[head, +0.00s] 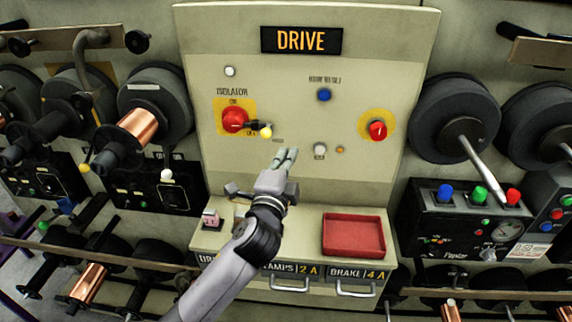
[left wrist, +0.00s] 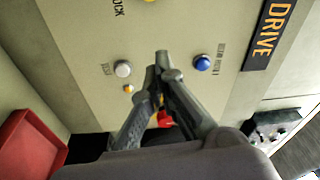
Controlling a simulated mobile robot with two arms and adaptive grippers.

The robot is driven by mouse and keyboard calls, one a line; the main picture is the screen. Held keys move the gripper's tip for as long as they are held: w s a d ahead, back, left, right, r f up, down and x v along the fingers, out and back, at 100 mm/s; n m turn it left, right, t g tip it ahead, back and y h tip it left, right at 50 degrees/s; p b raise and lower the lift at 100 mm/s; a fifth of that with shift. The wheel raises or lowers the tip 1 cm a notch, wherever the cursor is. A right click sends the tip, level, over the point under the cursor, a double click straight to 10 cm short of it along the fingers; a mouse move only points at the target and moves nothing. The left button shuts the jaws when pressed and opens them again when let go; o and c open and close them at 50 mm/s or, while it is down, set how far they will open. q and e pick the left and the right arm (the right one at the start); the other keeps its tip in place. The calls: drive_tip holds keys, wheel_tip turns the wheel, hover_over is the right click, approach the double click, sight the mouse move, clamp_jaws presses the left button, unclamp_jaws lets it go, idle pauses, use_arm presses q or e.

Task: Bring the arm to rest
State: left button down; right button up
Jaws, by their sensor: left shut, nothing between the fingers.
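My left gripper (head: 286,156) is raised in front of the lower middle of the DRIVE panel (head: 300,80). Its fingers are together and hold nothing. It also shows in the left wrist view (left wrist: 163,58), with its fingertips between a white button (left wrist: 123,69) and a blue button (left wrist: 202,63). I cannot tell whether the fingertips touch the panel. My left arm (head: 238,255) reaches up from the bottom of the head view, over the shelf. My right gripper is in neither view.
The panel bears a red isolator handle (head: 236,120) and a red knob (head: 377,130). A red tray (head: 353,235) and a small pinkish block (head: 211,218) sit on the shelf below. Spools (head: 160,100) and a control box (head: 470,215) flank the panel.

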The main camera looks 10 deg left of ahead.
use_arm(q)
drive_tip(key=shift+s+a, duration=0.25)
drive_tip(key=shift+s, duration=0.25)
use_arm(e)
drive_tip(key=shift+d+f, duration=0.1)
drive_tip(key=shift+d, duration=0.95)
use_arm(q)
drive_tip(key=shift+f, duration=0.1)
